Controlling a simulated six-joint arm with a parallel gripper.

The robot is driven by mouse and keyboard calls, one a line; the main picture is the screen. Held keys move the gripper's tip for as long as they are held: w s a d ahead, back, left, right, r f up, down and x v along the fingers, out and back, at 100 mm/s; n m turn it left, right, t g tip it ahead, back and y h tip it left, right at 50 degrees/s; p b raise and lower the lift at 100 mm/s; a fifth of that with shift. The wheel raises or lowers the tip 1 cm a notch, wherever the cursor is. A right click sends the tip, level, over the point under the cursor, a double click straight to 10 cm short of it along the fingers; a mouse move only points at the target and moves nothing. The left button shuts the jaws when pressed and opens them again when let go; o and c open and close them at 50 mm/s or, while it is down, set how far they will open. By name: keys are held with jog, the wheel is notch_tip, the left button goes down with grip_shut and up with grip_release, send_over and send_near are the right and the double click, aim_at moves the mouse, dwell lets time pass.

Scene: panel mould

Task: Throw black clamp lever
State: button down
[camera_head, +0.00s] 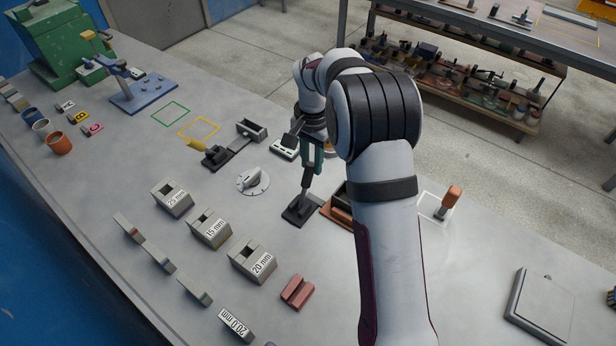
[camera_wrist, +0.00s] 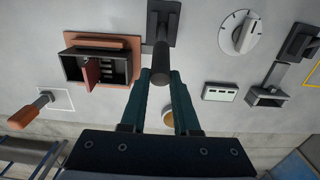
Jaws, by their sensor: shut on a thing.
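The black clamp lever (camera_head: 306,180) stands up from a small black base plate (camera_head: 297,214) near the middle of the table. In the wrist view the lever (camera_wrist: 161,42) points toward the camera, its round end between my fingertips. My gripper (camera_head: 311,163) reaches down from above with its teal fingers around the lever's upper end. In the wrist view my gripper (camera_wrist: 161,78) is shut on the lever. The lever looks close to upright, with a slight lean. My fingers hide part of its top.
A brown box (camera_wrist: 90,66) stands close beside the lever's plate. A white dial (camera_head: 252,181), a grey bracket (camera_head: 251,131) and a white button panel (camera_wrist: 220,93) are nearby. An orange-handled lever (camera_head: 451,197) stands to the right. Labelled blocks (camera_head: 254,261) lie in front left.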

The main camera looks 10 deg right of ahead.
aim_at(304, 182)
jog(key=shift+s+a+r, duration=0.3)
jog(key=shift+s+a, duration=0.15)
jog(key=shift+s+a+r, duration=0.2)
jog(key=shift+s+a, duration=0.35)
jog(key=shift+a, duration=0.1)
jog(key=shift+s+a+r, duration=0.1)
jog(key=shift+s+a, duration=0.35)
jog(key=shift+s, duration=0.1)
dwell(0.4)
